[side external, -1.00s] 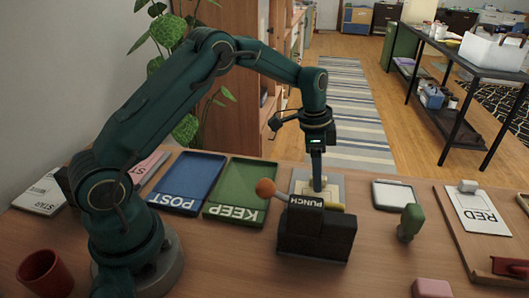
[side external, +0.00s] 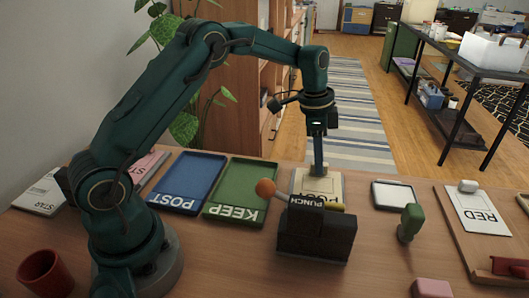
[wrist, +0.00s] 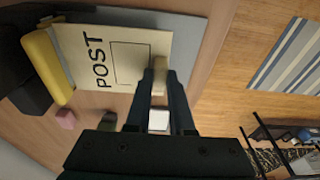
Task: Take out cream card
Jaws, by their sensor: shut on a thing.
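The cream card (side external: 306,182), marked POST, lies flat behind the black punch (side external: 314,238). In the wrist view the card (wrist: 82,70) lies over a grey plate (wrist: 185,30), its left edge close to the punch's yellow bar (wrist: 46,66). I cannot tell whether that edge is still under the bar. My gripper (side external: 319,172) points down at the card's far edge. In the wrist view my gripper (wrist: 159,82) is shut on the card's cream tab. The punch hides the card's near part in the side view.
Blue POST tray (side external: 186,180) and green KEEP tray (side external: 240,185) lie left of the punch. The punch's orange-knobbed lever (side external: 266,187) leans left. A white-topped pad (side external: 393,195), green stamp (side external: 410,222) and RED card (side external: 478,210) on a board are right.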

